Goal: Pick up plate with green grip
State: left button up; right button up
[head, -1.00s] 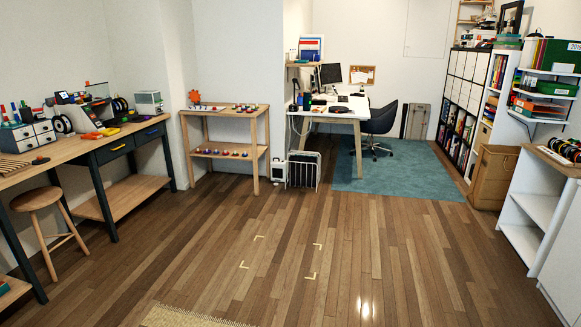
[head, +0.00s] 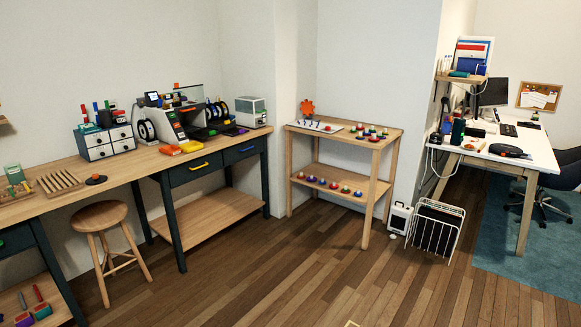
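A wooden two-level shelf (head: 394,138) stands in the middle of the head view against the wall. Several small plates with coloured grips (head: 372,132) sit on the right part of its top board. Another row of small pieces with coloured grips (head: 334,187) sits on its lower board. They are too small for me to tell surely which one is the plate with the green grip. Neither of my grippers is in view.
A long workbench (head: 150,162) with a 3D printer (head: 163,123) runs along the left wall. A round stool (head: 99,216) stands before it. A white wire rack (head: 436,228) is right of the shelf. The wooden floor (head: 290,275) before the shelf is clear.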

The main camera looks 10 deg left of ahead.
aim_at(207, 132)
jog(key=i+j+u, duration=0.25)
jog(key=i, duration=1.25)
jog(key=i+l+u, duration=0.25)
jog(key=i, duration=1.2)
